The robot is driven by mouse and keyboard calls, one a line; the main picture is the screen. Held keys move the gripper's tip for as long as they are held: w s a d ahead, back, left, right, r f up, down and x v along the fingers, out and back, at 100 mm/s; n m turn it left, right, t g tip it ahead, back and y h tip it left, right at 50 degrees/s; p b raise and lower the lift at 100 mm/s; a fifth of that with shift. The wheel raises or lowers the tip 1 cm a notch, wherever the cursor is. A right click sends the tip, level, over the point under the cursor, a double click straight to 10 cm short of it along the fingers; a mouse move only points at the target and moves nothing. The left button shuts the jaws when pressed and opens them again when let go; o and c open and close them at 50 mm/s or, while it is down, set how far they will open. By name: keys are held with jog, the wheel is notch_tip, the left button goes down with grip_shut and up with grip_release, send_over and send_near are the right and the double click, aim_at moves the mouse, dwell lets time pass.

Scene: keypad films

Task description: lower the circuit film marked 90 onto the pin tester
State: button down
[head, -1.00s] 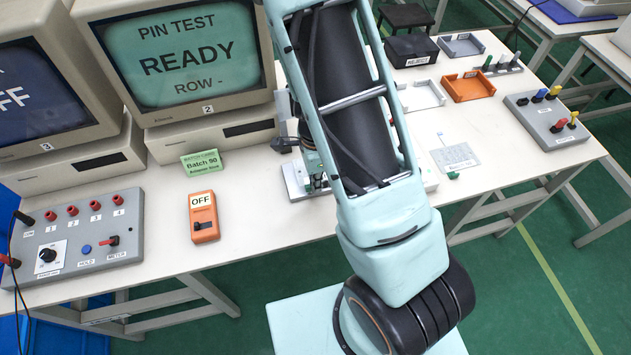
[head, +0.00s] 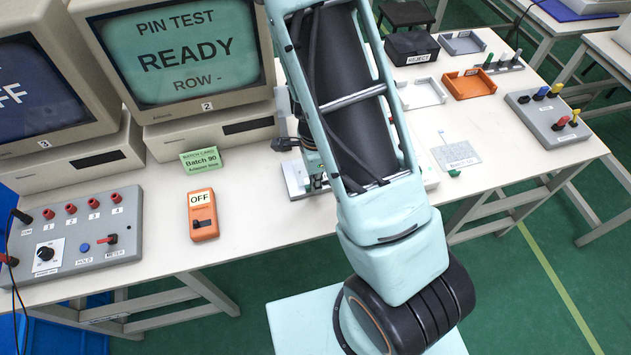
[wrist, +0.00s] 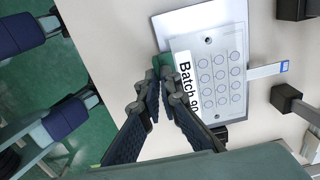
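The circuit film marked Batch 90 (wrist: 215,75) is a clear sheet with rows of circles, a green tab (wrist: 137,64) and a tail with a blue tip. My gripper (wrist: 158,72) is shut on the film at its green-tab edge. The pale plate of the pin tester (wrist: 195,22) shows beneath the film in the wrist view, with a round hole or screw near its edge. I cannot tell whether the film touches the plate.
Another film (head: 456,154) lies on the table to the right. Dark blocks (wrist: 286,97) stand near the tester. An orange switch box (head: 203,222) reading OFF and a Batch 90 card (head: 201,161) are to the left. The screen (head: 180,52) reads PIN TEST READY.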

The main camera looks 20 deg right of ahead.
jog(key=shift+f+b, duration=0.6)
jog(key=shift+f, duration=0.25)
jog(key=c, duration=2.1)
grip_release()
jog(key=shift+r, duration=0.1)
notch_tip(320, 180, up, 12)
